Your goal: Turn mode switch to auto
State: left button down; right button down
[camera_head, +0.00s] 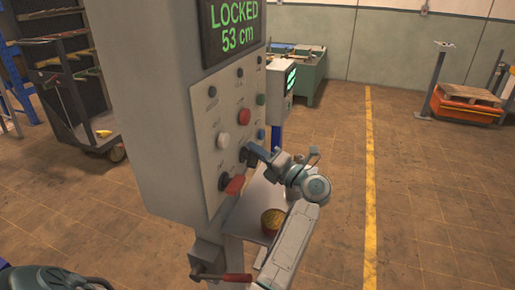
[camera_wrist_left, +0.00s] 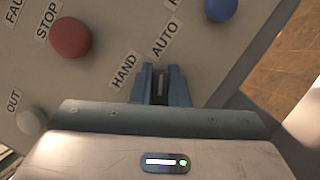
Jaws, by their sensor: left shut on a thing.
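The grey control panel (camera_head: 215,135) stands in the middle of the head view, with a green screen reading LOCKED 53 cm (camera_head: 236,28). My left gripper (camera_head: 251,153) is at the lower right of the panel face. In the left wrist view my left gripper (camera_wrist_left: 161,84) is shut on the dark mode switch (camera_wrist_left: 161,86), whose light mark shows between the fingers. The labels HAND (camera_wrist_left: 124,70) and AUTO (camera_wrist_left: 164,40) are printed just above it. The fingers hide most of the switch, so its exact setting is hard to tell. My right gripper is not in view.
A red button (camera_head: 244,117), a white button (camera_head: 223,141) and a red handle (camera_head: 235,185) are close by on the panel. A blue button (camera_wrist_left: 221,9) is near the gripper.

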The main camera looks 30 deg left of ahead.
pick_arm(q)
jog(key=shift+s+f, duration=0.1)
jog(key=shift+f, duration=0.35)
jog(key=c, duration=1.5)
grip_release()
jog(key=shift+c, duration=0.2)
jog(key=shift+o, duration=0.7)
jog(key=shift+r, duration=0.1)
jog(key=shift+s+r, duration=0.1)
jog(key=shift+r, duration=0.1)
